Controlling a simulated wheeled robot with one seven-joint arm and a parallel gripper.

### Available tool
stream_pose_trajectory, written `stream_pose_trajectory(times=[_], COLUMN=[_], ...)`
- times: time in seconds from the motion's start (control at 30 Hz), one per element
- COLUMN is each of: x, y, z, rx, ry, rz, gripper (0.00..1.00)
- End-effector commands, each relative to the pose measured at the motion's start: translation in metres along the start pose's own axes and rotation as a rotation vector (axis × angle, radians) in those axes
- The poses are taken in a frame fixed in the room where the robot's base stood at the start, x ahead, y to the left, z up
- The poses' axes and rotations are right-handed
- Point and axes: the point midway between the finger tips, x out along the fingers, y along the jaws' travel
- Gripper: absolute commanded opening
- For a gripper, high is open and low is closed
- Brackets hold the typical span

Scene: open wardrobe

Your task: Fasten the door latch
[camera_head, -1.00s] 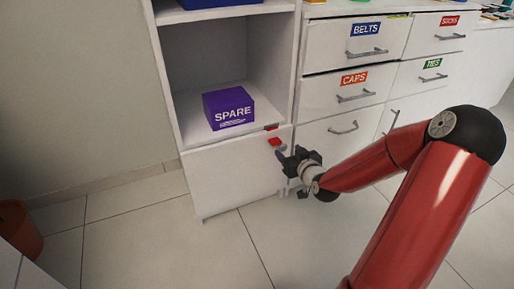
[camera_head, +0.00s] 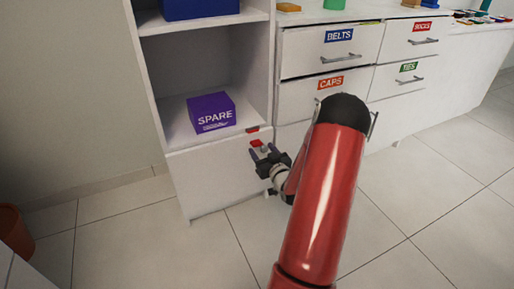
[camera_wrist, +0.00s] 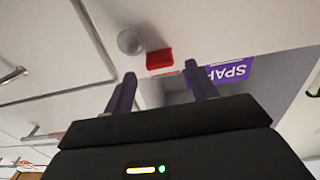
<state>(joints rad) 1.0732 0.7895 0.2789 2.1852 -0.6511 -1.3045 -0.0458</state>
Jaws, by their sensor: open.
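The red door latch (camera_head: 257,142) sits at the upper right of the low white door (camera_head: 215,178), which looks closed. In the wrist view the latch (camera_wrist: 159,59) is a red block beside a round grey knob (camera_wrist: 130,42). A second, flat red piece (camera_head: 252,130) is on the cabinet edge just above the door; it also shows in the wrist view (camera_wrist: 165,74). My gripper (camera_head: 263,150) is open and empty in front of the latch. In the wrist view its two fingers (camera_wrist: 160,72) straddle the latch's line, with no clear contact.
A purple SPARE box (camera_head: 211,112) stands on the shelf above the door. Drawers labelled BELTS (camera_head: 339,35) and CAPS (camera_head: 316,83) with protruding handles are at the right. Floor in front is clear; an orange bin (camera_head: 15,232) is at far left.

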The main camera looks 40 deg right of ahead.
Motion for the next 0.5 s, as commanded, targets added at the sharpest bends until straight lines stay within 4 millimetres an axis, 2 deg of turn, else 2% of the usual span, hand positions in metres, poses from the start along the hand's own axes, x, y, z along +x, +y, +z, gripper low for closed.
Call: stream_pose_trajectory(times=[0.1, 0.2, 0.5], x=[0.016, 0.025, 0.029], y=[0.000, -0.001, 0.000], z=[0.000, 0.000, 0.000], rx=[-0.001, 0.000, 0.000], ry=[0.001, 0.001, -0.001], rz=[-0.001, -0.001, 0.000], gripper=[0.57, 0.57, 0.57])
